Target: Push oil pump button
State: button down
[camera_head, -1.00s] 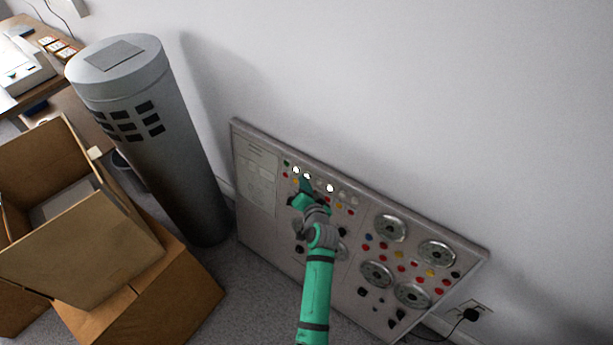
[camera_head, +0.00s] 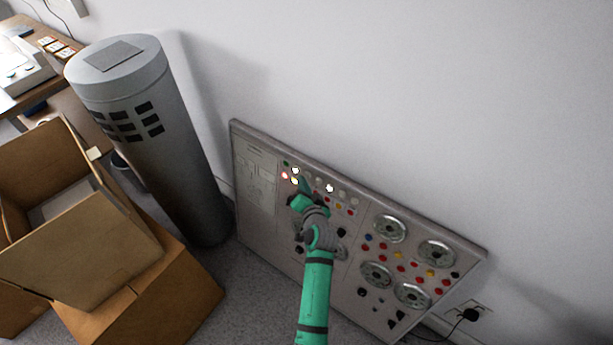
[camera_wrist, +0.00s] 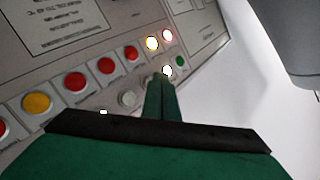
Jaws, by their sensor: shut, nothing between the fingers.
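The control panel (camera_head: 262,205) leans against the wall and carries rows of coloured buttons and lamps. My gripper (camera_head: 304,184) is shut and empty, with its tip at the upper-left button rows. In the wrist view the closed fingertips (camera_wrist: 160,82) are close to a lit white button (camera_wrist: 167,70); I cannot tell whether they touch anything. An unlit pale button (camera_wrist: 127,98) is left of the fingers. No label readable here names the oil pump button.
Open cardboard boxes (camera_head: 90,255) and a tall grey cylinder (camera_head: 165,170) stand left of the panel. Round dials (camera_head: 390,228) fill the panel's right part. A plug (camera_head: 471,314) sits in a wall socket at lower right.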

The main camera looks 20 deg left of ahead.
jog(key=shift+s+a, duration=0.1)
jog(key=shift+s, duration=0.15)
jog(key=shift+s+a+r, duration=0.2)
jog(key=shift+s+a, duration=0.1)
jog(key=shift+s, duration=0.45)
jog(key=shift+s+a+r, duration=0.15)
jog(key=shift+s+a, duration=0.1)
jog(key=shift+s, duration=0.55)
jog(key=shift+s+a+r, duration=0.2)
jog(key=shift+s+a, duration=0.1)
jog(key=shift+s, duration=0.45)
jog(key=s+d+f+h, duration=0.15)
jog(key=s+d, duration=0.25)
jog(key=s, duration=0.4)
jog(key=s+d+f+t+h, duration=0.1)
jog(key=s+d+h, duration=0.1)
jog(key=s+d, duration=0.4)
jog(key=s+d+f+h, duration=0.1)
jog(key=s+d+f, duration=0.15)
jog(key=s, duration=0.65)
jog(key=s+d+r+n+h, duration=0.1)
jog(key=s+d+r, duration=0.2)
jog(key=s+r, duration=0.3)
jog(key=s+d+r+n+t+h, duration=0.1)
jog(key=s+r, duration=0.6)
jog(key=s, duration=0.7)
jog(key=d+n, duration=0.1)
jog(key=d, duration=0.1)
jog(key=shift+d+n, duration=0.3)
